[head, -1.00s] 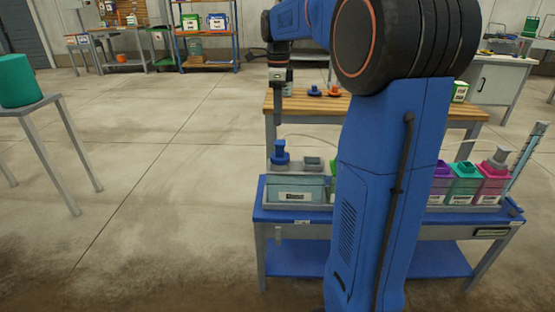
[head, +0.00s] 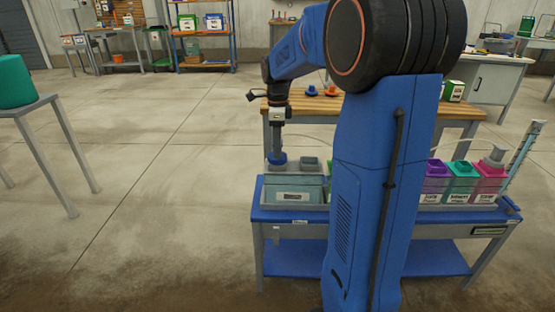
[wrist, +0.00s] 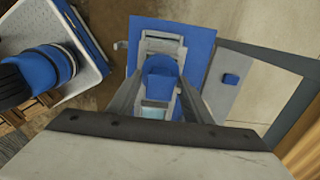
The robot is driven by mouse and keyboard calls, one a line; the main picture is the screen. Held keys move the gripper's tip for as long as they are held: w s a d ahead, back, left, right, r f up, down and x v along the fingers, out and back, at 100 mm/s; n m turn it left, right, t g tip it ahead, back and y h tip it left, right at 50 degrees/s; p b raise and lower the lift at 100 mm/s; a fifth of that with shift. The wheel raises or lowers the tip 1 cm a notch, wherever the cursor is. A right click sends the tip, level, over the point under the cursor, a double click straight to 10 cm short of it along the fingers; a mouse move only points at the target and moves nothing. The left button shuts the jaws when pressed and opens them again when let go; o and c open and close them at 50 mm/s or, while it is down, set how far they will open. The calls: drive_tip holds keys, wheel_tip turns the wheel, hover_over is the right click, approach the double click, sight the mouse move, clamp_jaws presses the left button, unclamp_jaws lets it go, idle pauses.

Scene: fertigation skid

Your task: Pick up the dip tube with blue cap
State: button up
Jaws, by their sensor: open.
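The dip tube's blue cap (head: 277,158) shows at the left end of the blue bench, on top of a clear grey tank (head: 296,191). Its tube below the cap is hidden. My gripper (head: 278,147) points straight down with its fingers at the cap's top. In the wrist view the blue cap (wrist: 160,72) lies between the two grey fingers of my gripper (wrist: 158,98), which stand apart on either side of it. I cannot tell whether either finger touches it.
The blue bench (head: 262,214) also carries purple (head: 435,182), teal (head: 462,184) and pink (head: 489,186) tanks at the right. A wooden table (head: 450,111) stands behind, with a blue and an orange piece on it. My arm hides the bench's middle.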

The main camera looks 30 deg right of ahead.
drive_tip(key=shift+f, duration=0.1)
clamp_jaws()
